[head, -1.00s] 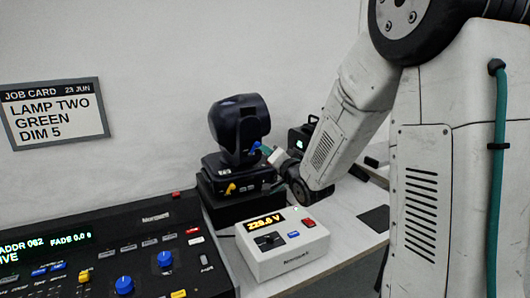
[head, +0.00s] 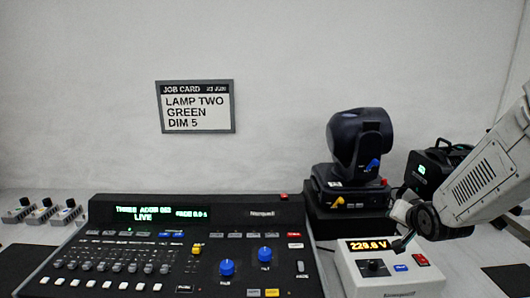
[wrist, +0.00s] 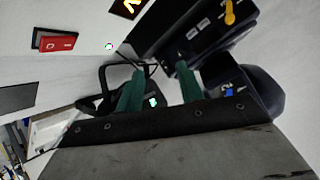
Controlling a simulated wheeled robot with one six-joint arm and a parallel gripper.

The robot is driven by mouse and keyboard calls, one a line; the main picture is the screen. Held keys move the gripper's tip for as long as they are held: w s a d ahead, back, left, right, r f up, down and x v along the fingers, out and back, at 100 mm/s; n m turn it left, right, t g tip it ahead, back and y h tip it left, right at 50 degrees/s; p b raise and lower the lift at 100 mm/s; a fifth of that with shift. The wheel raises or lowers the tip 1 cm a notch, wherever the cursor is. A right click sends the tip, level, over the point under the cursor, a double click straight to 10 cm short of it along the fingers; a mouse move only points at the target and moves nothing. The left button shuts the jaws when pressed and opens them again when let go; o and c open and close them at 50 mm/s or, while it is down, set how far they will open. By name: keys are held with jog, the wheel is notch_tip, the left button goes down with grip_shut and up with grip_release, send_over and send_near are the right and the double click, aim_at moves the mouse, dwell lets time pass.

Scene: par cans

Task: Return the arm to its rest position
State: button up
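My arm comes in from the right edge of the head view. Its wrist end, with my gripper (head: 402,228), hangs above the white meter box and in front of the black case; the fingertips are hard to make out there. In the wrist view my gripper (wrist: 160,70) shows two green fingers spread apart with nothing between them. The dark moving-head lamp (head: 358,138) stands upright on a black box, left of my gripper and apart from it. In the wrist view the lamp's dark head (wrist: 245,92) is right of the fingers.
The white meter box (head: 360,272) reads about 229.8 V. The black lighting desk (head: 75,250) fills the front centre. A black case (head: 437,165) with a green light stands behind my wrist. Several small boxes (head: 42,212) sit at far left. A job card (head: 197,107) hangs on the wall.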

jog(key=s+a+r+n+g, duration=0.2)
jog(key=s+a+r+g, duration=0.1)
jog(key=s, duration=0.8)
jog(key=s+a+r+n+g+y, duration=0.1)
jog(key=s+a+r+n+g, duration=0.1)
jog(key=s, duration=0.9)
jog(key=s+a+r+n+g, duration=0.3)
jog(key=s+a+r+g, duration=0.1)
jog(key=s, duration=0.7)
jog(key=shift+a+r+g+y, duration=0.3)
jog(key=shift+a+r+g, duration=0.15)
jog(key=shift+a, duration=0.5)
jog(key=shift+a+r+t, duration=0.3)
jog(key=shift+r+t, duration=0.05)
jog(key=shift+r, duration=0.05)
jog(key=shift+c, duration=0.7)
